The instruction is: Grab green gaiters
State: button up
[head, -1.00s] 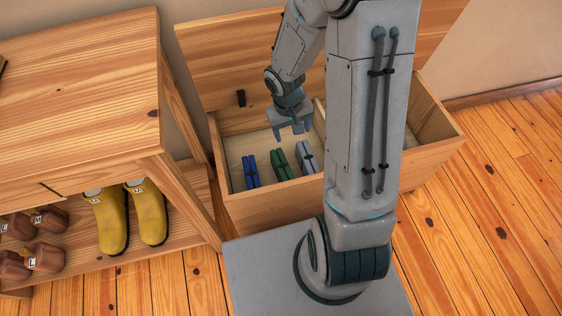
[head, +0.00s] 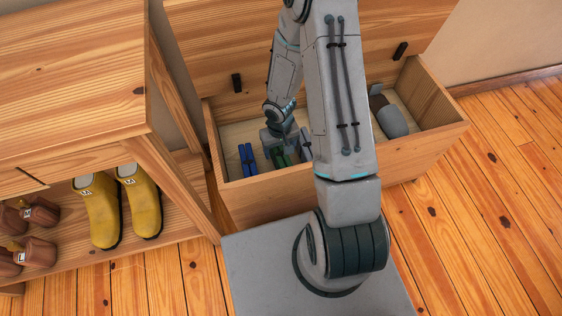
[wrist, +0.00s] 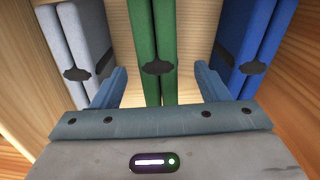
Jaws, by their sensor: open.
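The green gaiters (wrist: 153,40) are a pair of upright-looking green strips with a dark tab, centred in the wrist view between my gripper's fingers. In the head view the green gaiters (head: 282,157) lie in the open wooden chest (head: 262,189), partly hidden by my gripper. My gripper (wrist: 160,88) is open, with one finger on each side of the green pair, and it holds nothing visibly. In the head view my gripper (head: 280,147) is down inside the chest. Whether the fingers touch the green gaiters I cannot tell.
Blue gaiters (head: 248,160) lie left of the green ones in the head view, and grey gaiters (head: 306,144) lie right. A grey rounded item (head: 392,121) is in the chest's right part. A wooden shelf unit with yellow boots (head: 101,212) stands at left.

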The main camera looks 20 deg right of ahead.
jog(key=shift+s+d+f+b, duration=0.1)
jog(key=shift+f+b, duration=0.75)
jog(key=shift+f, duration=0.5)
jog(key=shift+s+f+b, duration=0.1)
jog(key=shift+f+b, duration=0.7)
jog(key=shift+f, duration=0.55)
jog(key=c, duration=1.2)
